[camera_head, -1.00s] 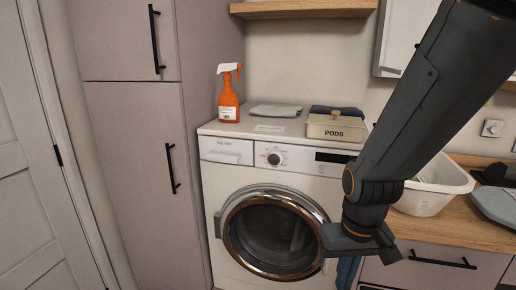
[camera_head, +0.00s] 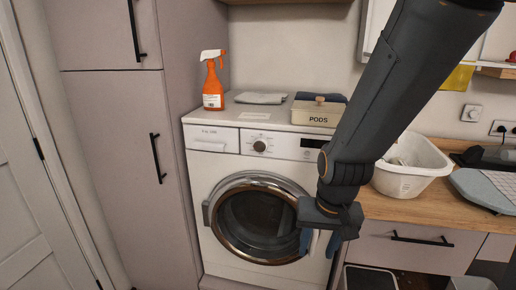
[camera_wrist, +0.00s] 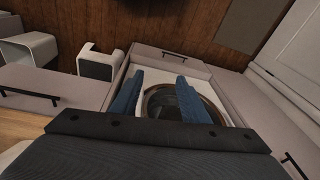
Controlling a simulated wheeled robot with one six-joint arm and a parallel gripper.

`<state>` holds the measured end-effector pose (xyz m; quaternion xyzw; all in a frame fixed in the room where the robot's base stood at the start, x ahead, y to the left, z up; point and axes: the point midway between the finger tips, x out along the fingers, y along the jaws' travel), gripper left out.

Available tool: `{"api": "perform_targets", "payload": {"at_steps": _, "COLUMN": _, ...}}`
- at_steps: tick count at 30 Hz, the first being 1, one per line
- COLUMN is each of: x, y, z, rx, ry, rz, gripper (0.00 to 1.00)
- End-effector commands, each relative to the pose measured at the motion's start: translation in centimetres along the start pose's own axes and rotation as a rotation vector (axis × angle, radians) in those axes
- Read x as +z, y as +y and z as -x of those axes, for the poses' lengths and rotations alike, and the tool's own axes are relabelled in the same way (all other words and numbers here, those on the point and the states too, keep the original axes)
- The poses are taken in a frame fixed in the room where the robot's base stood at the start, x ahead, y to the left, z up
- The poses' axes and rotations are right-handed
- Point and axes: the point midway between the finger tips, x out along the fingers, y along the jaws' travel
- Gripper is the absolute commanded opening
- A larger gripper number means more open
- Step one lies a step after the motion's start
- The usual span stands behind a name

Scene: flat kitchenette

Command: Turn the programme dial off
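The programme dial (camera_head: 260,146) is a round knob on the upper front panel of the white washing machine (camera_head: 199,178). Its pointer is too small to read. The machine's round door (camera_head: 216,222) has a chrome ring and looks closed. My gripper (camera_head: 320,243) is in front of the door's right side, lower and to the right of the dial, apart from it. In the wrist view my gripper (camera_wrist: 159,80) has two blue fingers spread apart with nothing between them. The door shows beyond them; I cannot make out the dial there.
An orange spray bottle (camera_head: 212,82), folded cloth (camera_head: 260,98) and PODS box (camera_head: 318,112) stand on the machine. A tall cabinet (camera_head: 110,130) borders its left. A white basin (camera_head: 400,182) stands on the wooden counter (camera_head: 400,207) at right, with a drawer handle (camera_head: 421,240) below.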

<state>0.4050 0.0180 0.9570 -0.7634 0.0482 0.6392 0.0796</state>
Motion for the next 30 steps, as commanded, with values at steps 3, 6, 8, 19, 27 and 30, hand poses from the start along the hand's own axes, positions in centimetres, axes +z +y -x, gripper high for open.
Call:
{"api": "perform_targets", "payload": {"at_steps": 3, "x": -4.4, "y": -3.7, "z": -0.4, "rx": -0.071, "ry": 0.12, "rz": -0.269, "gripper": 0.58}}
{"api": "perform_targets", "payload": {"at_steps": 6, "x": -8.4, "y": -6.9, "z": -0.6, "rx": -0.159, "ry": 0.227, "rz": -0.543, "gripper": 0.58}}
{"api": "perform_targets", "payload": {"at_steps": 8, "x": -10.6, "y": -8.6, "z": -0.6, "rx": -0.22, "ry": 0.284, "rz": -0.704, "gripper": 0.58}}
{"api": "perform_targets", "payload": {"at_steps": 19, "x": -20.7, "y": -16.1, "z": 1.3, "rx": -0.752, "ry": 0.544, "rz": -1.655, "gripper": 0.58}}
{"api": "perform_targets", "payload": {"at_steps": 27, "x": -22.9, "y": -18.7, "z": 4.3, "rx": -1.349, "ry": 0.609, "rz": -2.169, "gripper": 0.58}}
{"api": "perform_targets", "payload": {"at_steps": 30, "x": -22.6, "y": -19.2, "z": 5.5, "rx": -1.581, "ry": 0.594, "rz": -2.27, "gripper": 0.58}}
